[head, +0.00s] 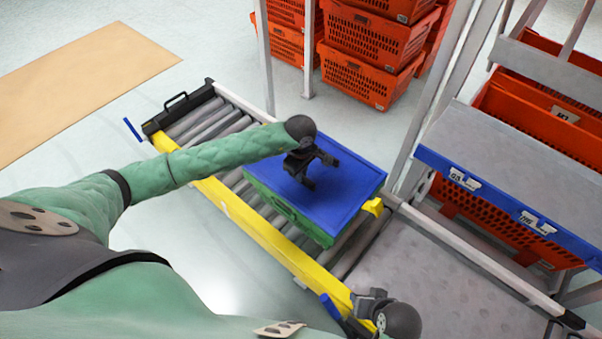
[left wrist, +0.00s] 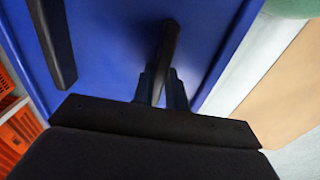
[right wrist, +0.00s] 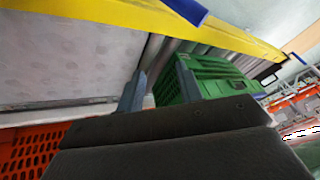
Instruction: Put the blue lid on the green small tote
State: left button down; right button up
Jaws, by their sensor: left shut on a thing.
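The blue lid (head: 350,197) lies over the green small tote (head: 277,206) in the head view. It fills the left wrist view (left wrist: 110,50). I cannot tell whether it touches the tote's rim all round. My left gripper (head: 305,172) is above the lid, its fingers shut on a black upright bar (left wrist: 168,50) that stands on the lid. A second black bar (left wrist: 52,40) is apart from the fingers. The tote's side also shows in the right wrist view (right wrist: 220,78). My right gripper (right wrist: 157,88) is open and empty, low beside the conveyor's near edge.
The tote stands on a roller conveyor (head: 205,122) with a yellow rail (head: 240,213). A grey metal surface (head: 430,265) lies to its right. Orange totes (head: 365,75) are stacked behind. A shelf rack with a blue edge (head: 500,200) stands at the right. A brown floor panel (head: 80,85) lies left.

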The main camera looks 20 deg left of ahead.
pick_arm(q)
jog(key=shift+f, duration=0.15)
jog(key=c, duration=1.3)
grip_release()
jog(key=shift+c, duration=0.2)
pick_arm(e)
jog(key=shift+f, duration=0.1)
jog(key=shift+f, duration=0.1)
